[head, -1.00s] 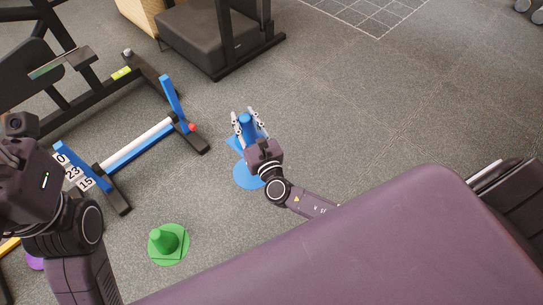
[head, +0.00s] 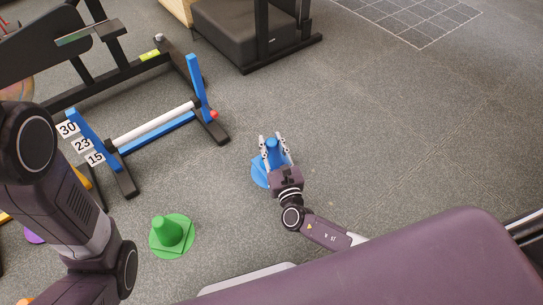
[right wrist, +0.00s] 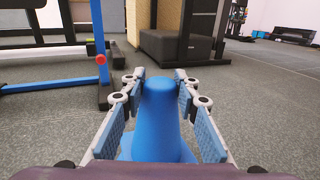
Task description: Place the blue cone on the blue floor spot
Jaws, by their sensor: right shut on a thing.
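The blue cone (head: 272,151) is upright between the fingers of my right gripper (head: 274,142). In the right wrist view the blue cone (right wrist: 160,110) stands in the middle, with the blue pads of the right gripper (right wrist: 166,95) closed on both its sides. The blue floor spot (head: 258,172) shows at the left of the gripper and is partly covered by the cone and gripper. The cone appears over the spot, but I cannot tell whether its base touches the floor. My left arm shows at the left, with its gripper out of view.
A green cone (head: 167,231) stands on a green floor spot (head: 187,242) at lower left. A blue and black frame (head: 150,136) with number cards is left of the gripper. A black padded bench (head: 237,35) stands behind. The floor at right is clear.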

